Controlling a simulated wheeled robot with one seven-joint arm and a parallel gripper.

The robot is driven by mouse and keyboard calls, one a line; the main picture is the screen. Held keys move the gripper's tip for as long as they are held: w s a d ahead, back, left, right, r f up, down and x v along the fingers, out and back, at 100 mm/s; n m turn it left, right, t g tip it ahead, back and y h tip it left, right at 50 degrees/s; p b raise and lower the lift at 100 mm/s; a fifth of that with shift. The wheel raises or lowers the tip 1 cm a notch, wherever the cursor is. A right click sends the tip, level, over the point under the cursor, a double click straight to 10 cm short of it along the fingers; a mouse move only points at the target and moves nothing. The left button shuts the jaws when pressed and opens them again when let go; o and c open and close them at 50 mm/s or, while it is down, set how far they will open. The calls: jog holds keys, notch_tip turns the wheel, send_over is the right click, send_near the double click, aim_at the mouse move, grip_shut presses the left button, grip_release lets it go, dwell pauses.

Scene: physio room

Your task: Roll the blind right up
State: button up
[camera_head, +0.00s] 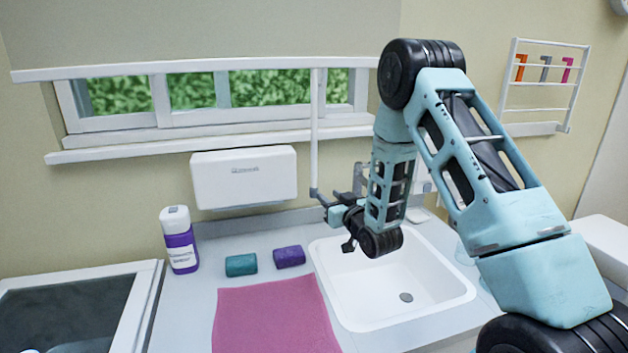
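The beige blind (200,32) hangs over most of the window, its white bottom rail (180,70) level above the lower panes. A thin light rod (315,130) hangs straight down in front of the window, right of its middle. Its dark lower end (316,192) bends toward my gripper (330,205). My gripper is at this lower end, above the sink's back left corner, and seems to touch it. The fingers are small and dark here, so I cannot tell whether they are closed on the rod. The top of the blind is out of view.
A white dispenser (244,177) is on the wall left of the rod. Below are a white sink (385,295), a purple-labelled bottle (179,240), a teal roll (241,265), a purple roll (289,257) and a pink cloth (272,318). A wall rack (541,112) is at right.

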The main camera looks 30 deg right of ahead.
aim_at(315, 184)
jog(key=w+p, duration=0.1)
jog(key=w, duration=0.2)
jog(key=w+p, duration=0.1)
jog(key=w, duration=0.6)
jog(key=shift+w+d+p, duration=0.25)
jog(key=shift+d+p, duration=0.15)
grip_shut()
